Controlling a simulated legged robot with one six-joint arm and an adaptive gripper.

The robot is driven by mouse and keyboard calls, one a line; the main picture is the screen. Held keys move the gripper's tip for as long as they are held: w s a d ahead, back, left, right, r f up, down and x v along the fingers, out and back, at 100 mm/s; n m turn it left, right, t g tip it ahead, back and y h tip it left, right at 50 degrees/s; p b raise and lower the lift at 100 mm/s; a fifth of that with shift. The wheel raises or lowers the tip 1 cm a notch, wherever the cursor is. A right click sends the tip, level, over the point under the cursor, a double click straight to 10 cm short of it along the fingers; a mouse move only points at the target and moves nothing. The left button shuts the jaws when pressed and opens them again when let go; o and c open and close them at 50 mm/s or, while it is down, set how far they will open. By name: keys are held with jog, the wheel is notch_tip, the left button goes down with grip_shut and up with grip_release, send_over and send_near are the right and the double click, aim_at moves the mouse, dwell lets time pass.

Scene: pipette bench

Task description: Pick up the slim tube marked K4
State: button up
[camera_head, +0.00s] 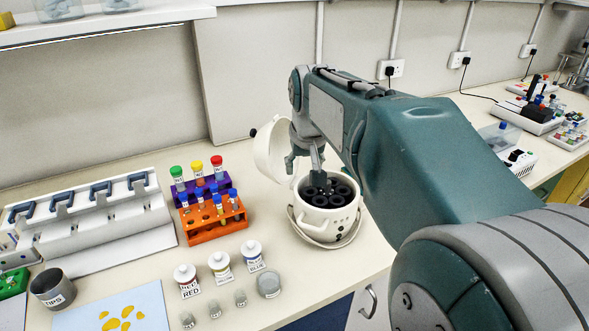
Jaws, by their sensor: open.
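The labels are too small to read, so I cannot tell which tube is K4. My gripper (307,165) is open and points down over a white centrifuge (328,222), right of the racks. It is apart from the racked tubes. My arm hides part of the bench to the right.
The centrifuge lid (270,152) stands raised. Bottles, including RED (187,281) and BLUE (253,256), and several small vials stand in front of the racks. A pipette stand (85,235), TIPS cup (52,289) and blue mat (115,310) are left.

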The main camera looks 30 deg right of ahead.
jog(key=shift+m+g, duration=0.4)
jog(key=shift+m, duration=0.3)
jog(key=w+d+f, duration=0.2)
jog(key=d, duration=0.1)
jog(key=w+d+f, duration=0.2)
jog(key=w+d, duration=0.1)
jog(key=w+d+f, duration=0.3)
jog(key=shift+w+d, duration=0.2)
jog(key=shift+d, duration=0.05)
jog(key=x, duration=0.3)
jog(key=w+x, duration=0.1)
jog(key=x, duration=0.1)
jog(key=shift+w+f, duration=0.1)
jog(key=shift+f, duration=0.15)
jog(key=c, duration=0.8)
